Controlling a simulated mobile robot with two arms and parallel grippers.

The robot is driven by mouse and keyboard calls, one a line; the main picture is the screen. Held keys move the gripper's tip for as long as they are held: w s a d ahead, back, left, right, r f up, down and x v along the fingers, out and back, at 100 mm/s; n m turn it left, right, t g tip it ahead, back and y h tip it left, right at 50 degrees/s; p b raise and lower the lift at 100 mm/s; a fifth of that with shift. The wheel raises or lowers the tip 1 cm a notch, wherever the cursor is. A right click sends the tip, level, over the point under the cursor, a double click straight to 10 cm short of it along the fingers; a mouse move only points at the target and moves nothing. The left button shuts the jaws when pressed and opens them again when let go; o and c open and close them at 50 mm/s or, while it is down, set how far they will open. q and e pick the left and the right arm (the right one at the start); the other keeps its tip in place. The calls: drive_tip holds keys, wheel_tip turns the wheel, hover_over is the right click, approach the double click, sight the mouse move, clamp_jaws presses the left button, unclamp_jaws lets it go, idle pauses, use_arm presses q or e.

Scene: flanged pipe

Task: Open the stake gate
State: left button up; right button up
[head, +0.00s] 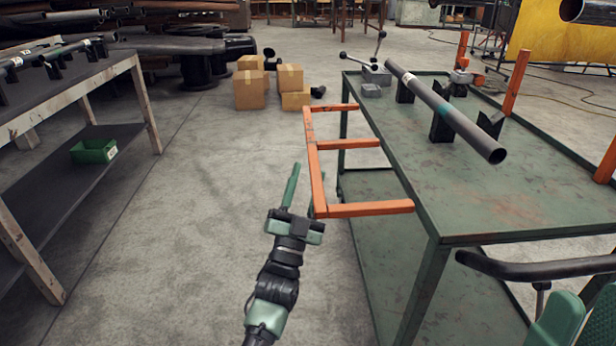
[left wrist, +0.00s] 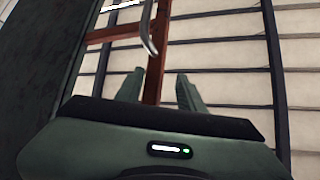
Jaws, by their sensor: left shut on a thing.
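The stake gate is an orange frame (head: 313,160) with a long outer rail and three cross bars. In the head view it sticks out leftward from the left edge of the green cart (head: 520,225), roughly level with its top. My left gripper (head: 303,188) is shut on the outer rail near its near end. In the left wrist view the orange rail (left wrist: 155,72) runs between my left gripper's fingers (left wrist: 157,92), with a curved silver piece above.
A grey pipe (head: 445,112) with a teal band lies on black supports on the cart. Orange stakes (head: 517,82) stand along its far right side. Cardboard boxes (head: 250,88) sit on the floor beyond. A workbench (head: 75,85) stands left; the floor between is clear.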

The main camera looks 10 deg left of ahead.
use_arm(q)
drive_tip(key=s+d+f+b, duration=0.1)
drive_tip(key=s+d+f, duration=0.2)
drive_tip(key=s+f, duration=0.2)
drive_tip(key=shift+s+f+b, duration=0.25)
drive_tip(key=shift+f+b, duration=0.1)
drive_tip(key=shift+f, duration=0.1)
idle(0.5)
